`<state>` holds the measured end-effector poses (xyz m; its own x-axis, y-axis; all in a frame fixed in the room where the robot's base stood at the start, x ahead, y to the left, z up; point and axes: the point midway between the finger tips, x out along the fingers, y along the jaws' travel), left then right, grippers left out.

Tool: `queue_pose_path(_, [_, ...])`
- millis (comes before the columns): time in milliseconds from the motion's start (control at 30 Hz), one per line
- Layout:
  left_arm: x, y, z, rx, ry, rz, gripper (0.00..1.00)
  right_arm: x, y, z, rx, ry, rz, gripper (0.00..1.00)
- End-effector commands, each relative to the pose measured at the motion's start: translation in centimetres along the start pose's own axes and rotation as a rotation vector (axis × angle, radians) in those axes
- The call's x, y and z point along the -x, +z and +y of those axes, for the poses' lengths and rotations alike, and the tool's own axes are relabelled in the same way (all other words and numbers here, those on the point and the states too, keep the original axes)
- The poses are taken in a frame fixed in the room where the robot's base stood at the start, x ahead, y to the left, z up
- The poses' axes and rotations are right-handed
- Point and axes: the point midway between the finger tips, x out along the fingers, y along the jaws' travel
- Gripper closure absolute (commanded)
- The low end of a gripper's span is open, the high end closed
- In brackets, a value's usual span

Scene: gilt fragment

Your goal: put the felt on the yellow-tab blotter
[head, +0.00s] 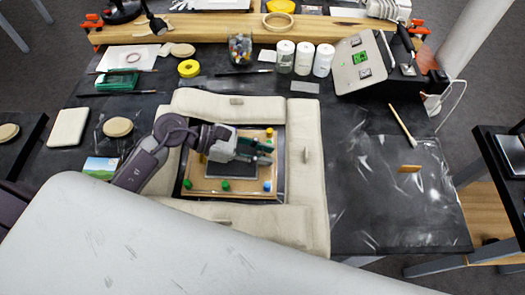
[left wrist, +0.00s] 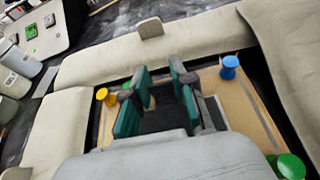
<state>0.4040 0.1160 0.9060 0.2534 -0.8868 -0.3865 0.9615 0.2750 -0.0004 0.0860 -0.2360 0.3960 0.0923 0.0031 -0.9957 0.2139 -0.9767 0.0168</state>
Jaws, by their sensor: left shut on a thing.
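The felt looks to be the dark grey rectangle (head: 222,169) on the tan board, inside the ring of pads. In the left wrist view the dark surface (left wrist: 165,121) shows between my fingers. My left gripper (head: 258,148), with green fingertips, is over the board's upper right part. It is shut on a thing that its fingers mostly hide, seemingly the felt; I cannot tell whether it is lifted. My right gripper is not in view.
Beige pads (head: 305,185) with small tabs surround the board. Pins, including a blue one (head: 267,186) and a green one (head: 225,185), stand along the board. White jars (head: 304,58) and a sloped panel box (head: 362,65) are behind. A stick (head: 402,126) lies above the sheet.

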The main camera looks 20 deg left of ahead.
Motion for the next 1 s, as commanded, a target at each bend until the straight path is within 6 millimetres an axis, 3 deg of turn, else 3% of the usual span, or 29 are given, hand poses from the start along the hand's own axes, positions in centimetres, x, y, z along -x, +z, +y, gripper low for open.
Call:
queue_pose_path(533, [-0.13,-0.28,0.01,0.0,0.001,-0.001,0.92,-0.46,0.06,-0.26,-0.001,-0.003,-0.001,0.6])
queue_pose_path(567, [-0.13,-0.28,0.01,0.0,0.0,-0.001,0.72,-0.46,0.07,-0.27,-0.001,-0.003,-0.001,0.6])
queue_pose_path(700, [-0.13,-0.28,0.01,-0.001,0.001,-0.001,0.49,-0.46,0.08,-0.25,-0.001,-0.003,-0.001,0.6])
queue_pose_path(1000, [-0.07,-0.31,0.02,0.0,0.001,0.0,0.46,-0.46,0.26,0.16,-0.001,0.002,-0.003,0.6])
